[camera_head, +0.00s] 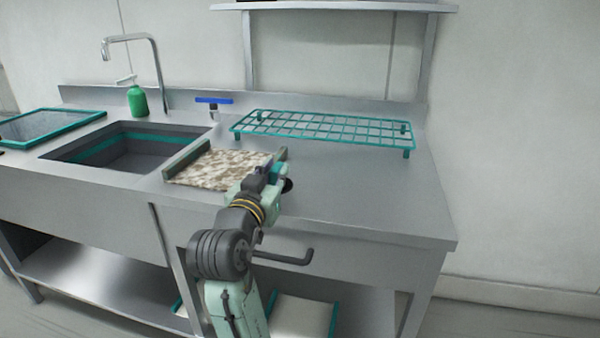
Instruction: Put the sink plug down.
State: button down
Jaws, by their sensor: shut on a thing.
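My gripper (274,177) is over the front part of the steel counter, at the right edge of a mottled brown-and-white board. It is shut on a small dark, rounded thing, which seems to be the sink plug (287,185), showing at the right side of the jaws. Most of the plug is hidden by the gripper. I cannot tell whether the plug touches the counter. The sink (118,151) is a grey basin with a teal band inside, to the left of the board.
The mottled board (215,170) has dark rails at its sides. A teal wire rack (325,128) stands behind my gripper. A tap (155,62), a green bottle (138,101) and a blue-handled valve (213,102) are at the back. The counter (370,195) is clear at the right.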

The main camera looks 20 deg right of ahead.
jog(key=w+d, duration=0.1)
jog(key=d, duration=0.1)
jog(key=w+d+p, duration=0.1)
jog(key=d, duration=0.1)
jog(key=w+d, duration=0.1)
jog(key=d, duration=0.2)
jog(key=shift+w+f, duration=0.3)
jog(key=shift+f, duration=0.05)
jog(key=shift+f+p, duration=0.5)
jog(key=shift+f, duration=1.25)
jog(key=shift+f, duration=0.25)
jog(key=c, duration=1.5)
grip_release()
jog(key=shift+a, duration=0.1)
